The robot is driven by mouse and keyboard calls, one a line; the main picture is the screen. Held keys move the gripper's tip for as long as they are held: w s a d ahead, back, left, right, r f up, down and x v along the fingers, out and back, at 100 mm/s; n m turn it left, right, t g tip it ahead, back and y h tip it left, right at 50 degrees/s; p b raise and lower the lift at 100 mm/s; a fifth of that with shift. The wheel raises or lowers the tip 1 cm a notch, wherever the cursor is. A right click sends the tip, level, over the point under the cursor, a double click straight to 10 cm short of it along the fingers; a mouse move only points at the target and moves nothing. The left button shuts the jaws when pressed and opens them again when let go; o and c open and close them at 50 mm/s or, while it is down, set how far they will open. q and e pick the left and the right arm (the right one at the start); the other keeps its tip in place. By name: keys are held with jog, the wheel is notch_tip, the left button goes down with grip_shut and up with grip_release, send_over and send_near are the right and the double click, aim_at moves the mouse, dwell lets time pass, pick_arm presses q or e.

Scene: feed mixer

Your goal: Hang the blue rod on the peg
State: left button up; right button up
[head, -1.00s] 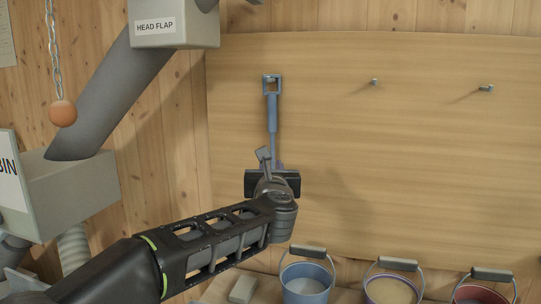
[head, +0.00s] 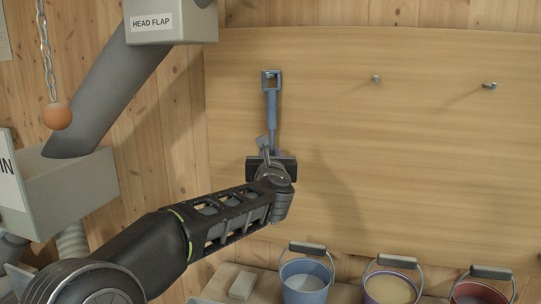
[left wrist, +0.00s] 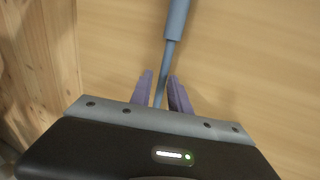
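The blue rod (head: 271,110) is upright against the wooden board, with a square ring (head: 271,81) at its top. A small grey piece shows at the ring's top edge; I cannot tell clearly how the ring sits on it. My left gripper (head: 270,153) is at the rod's lower part, and its body hides the rod's lower end. In the left wrist view the purple fingers (left wrist: 162,78) stand apart on either side of the rod's thin part (left wrist: 166,65), with gaps showing, so it looks open. My right gripper is not in view.
Two bare pegs, one in the middle (head: 376,79) and one at the right (head: 489,86), stick out of the board (head: 420,150). Blue (head: 305,283), purple (head: 391,289) and red buckets (head: 480,293) stand below. A grey chute (head: 115,90) and hanging orange ball (head: 57,116) are at left.

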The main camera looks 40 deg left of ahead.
aim_at(272, 153)
pick_arm(q)
jog(key=shift+x, duration=1.2)
jog(key=shift+c, duration=0.5)
grip_shut()
